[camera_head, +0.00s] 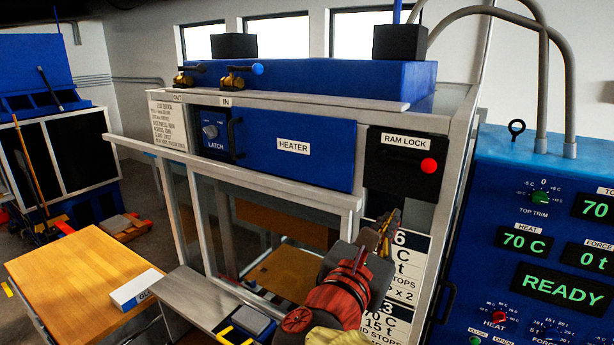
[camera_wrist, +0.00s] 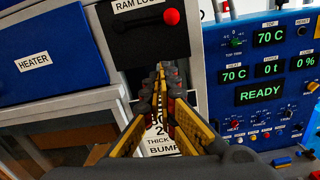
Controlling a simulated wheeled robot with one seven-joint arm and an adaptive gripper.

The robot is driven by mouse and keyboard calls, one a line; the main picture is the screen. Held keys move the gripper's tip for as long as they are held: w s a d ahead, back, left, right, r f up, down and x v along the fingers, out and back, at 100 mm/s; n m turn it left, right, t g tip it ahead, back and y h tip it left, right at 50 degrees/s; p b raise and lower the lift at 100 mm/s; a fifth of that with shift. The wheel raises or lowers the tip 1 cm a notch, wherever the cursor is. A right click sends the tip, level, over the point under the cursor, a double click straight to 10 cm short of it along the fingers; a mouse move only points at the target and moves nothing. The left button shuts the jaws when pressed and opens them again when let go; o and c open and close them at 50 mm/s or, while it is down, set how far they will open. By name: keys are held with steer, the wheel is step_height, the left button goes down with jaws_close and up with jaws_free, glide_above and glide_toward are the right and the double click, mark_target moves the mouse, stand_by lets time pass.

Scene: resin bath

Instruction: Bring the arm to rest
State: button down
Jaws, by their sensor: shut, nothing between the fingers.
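My gripper (camera_head: 388,225) is in front of the press frame in the head view, below the RAM LOCK panel (camera_head: 404,163). In the wrist view my gripper (camera_wrist: 165,72) has its yellow and black fingers together, with nothing between them. Its tips show just below the red knob (camera_wrist: 171,16) of the RAM LOCK panel; I cannot tell how close they are to it. My red and grey arm rises from the lower middle of the head view and hides part of the black and white label (camera_head: 399,312) behind it.
A blue HEATER drawer front (camera_head: 293,148) is left of the RAM LOCK panel. A blue control panel (camera_head: 490,190) showing READY stands at the right. A wooden table (camera_head: 75,275) with a white box (camera_head: 136,290) stands at the lower left. A grey shelf (camera_head: 195,297) juts out below the frame.

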steer(key=s+f+m+g+y+b, duration=0.3)
steer(key=s+f+m+b, duration=0.3)
steer(key=f, duration=0.8)
steer(key=s+f+m+g+y+b, duration=0.3)
steer(key=s+f+m+b, duration=0.3)
steer(key=f+m, duration=0.6)
steer(key=s+f+m+g+y+b, duration=0.3)
steer(key=s+f+m+b, duration=0.3)
steer(key=f, duration=0.9)
steer(key=s+m+y, duration=0.1)
steer(key=m, duration=0.1)
steer(key=shift+d+f+m+y, duration=0.2)
steer(key=shift+f+m+y, duration=0.15)
steer(key=shift+m+y, duration=0.05)
